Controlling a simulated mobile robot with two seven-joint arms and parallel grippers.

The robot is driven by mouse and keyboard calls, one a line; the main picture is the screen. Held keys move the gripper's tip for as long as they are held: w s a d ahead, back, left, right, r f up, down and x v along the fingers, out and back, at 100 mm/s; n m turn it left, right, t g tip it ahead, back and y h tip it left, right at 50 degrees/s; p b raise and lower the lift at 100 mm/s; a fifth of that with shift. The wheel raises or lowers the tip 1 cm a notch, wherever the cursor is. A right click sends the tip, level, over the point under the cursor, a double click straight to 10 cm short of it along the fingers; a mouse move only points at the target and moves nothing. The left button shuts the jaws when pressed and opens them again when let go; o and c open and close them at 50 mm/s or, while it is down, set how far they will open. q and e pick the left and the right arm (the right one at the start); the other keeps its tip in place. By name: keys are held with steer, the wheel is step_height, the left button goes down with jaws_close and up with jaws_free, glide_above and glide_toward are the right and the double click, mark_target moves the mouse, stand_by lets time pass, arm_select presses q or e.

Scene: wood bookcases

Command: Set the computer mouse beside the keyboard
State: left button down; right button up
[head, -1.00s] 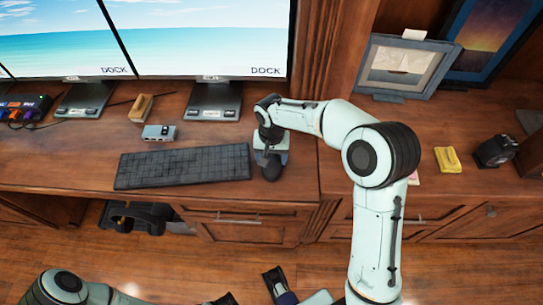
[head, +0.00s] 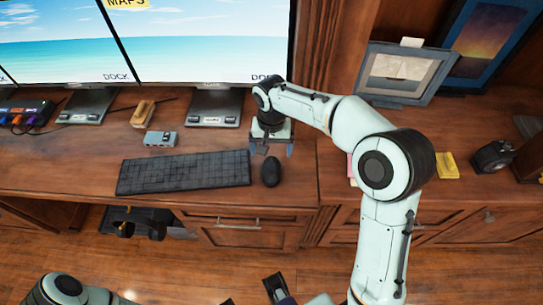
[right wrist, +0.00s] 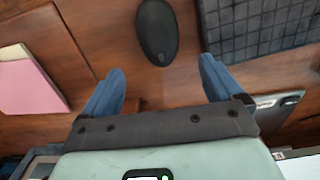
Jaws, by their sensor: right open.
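The black computer mouse (head: 271,171) lies on the wooden desk, just right of the dark keyboard (head: 184,172), with a small gap between them. My right gripper (head: 271,150) is open and empty, behind the mouse with its fingers apart. In the right wrist view, the mouse (right wrist: 157,32) lies beyond the spread blue fingertips (right wrist: 162,68), not between them, and part of the keyboard (right wrist: 262,25) shows at the upper right. My left arm (head: 65,288) shows at the bottom edge; its gripper is mostly cut off, so its jaws cannot be judged.
A small grey hub (head: 160,138) sits behind the keyboard. Monitors (head: 205,40) stand on bases at the back. A picture frame (head: 402,70), a yellow block (head: 447,166) and a dark box-like object (head: 493,156) are on the right. The front desk edge runs close before the mouse.

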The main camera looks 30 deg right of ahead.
step_height(320, 180, up, 4)
stand_by(0.7)
